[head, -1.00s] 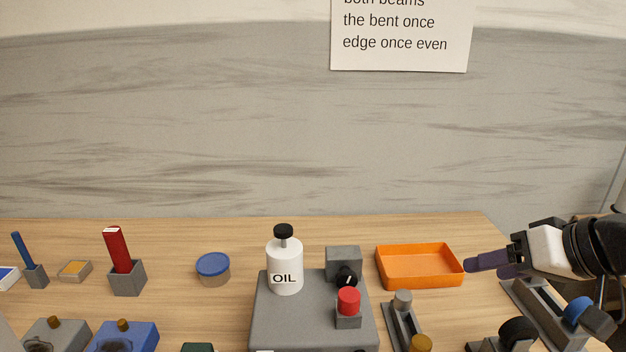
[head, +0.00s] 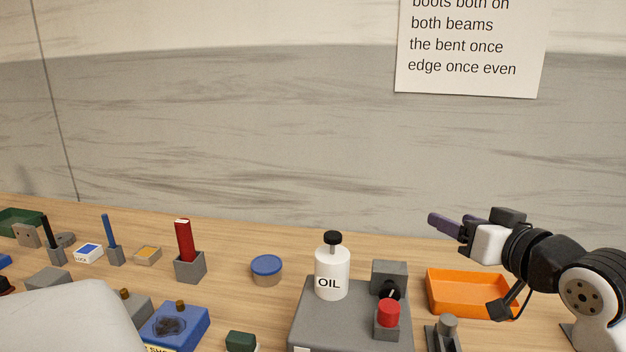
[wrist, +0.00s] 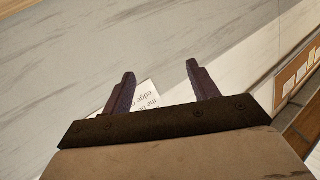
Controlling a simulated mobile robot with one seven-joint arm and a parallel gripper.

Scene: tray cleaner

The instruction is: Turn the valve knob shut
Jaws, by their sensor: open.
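A black round knob with a white mark (head: 389,290) is on the front of a grey block (head: 388,272) at the back right of a grey machine (head: 305,320). It looks like the valve knob, and a red button partly covers it from below. My gripper (head: 436,222) is raised in the air above and behind the orange tray, up and to the right of the knob, pointing left. In the wrist view, its two purple fingers (wrist: 161,74) are apart with nothing between them. The knob is not visible in the wrist view.
A white OIL bottle (head: 331,275) stands on the machine left of the knob. The red button (head: 388,314) is in front of it. The orange tray (head: 450,308) lies to the right under my arm.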

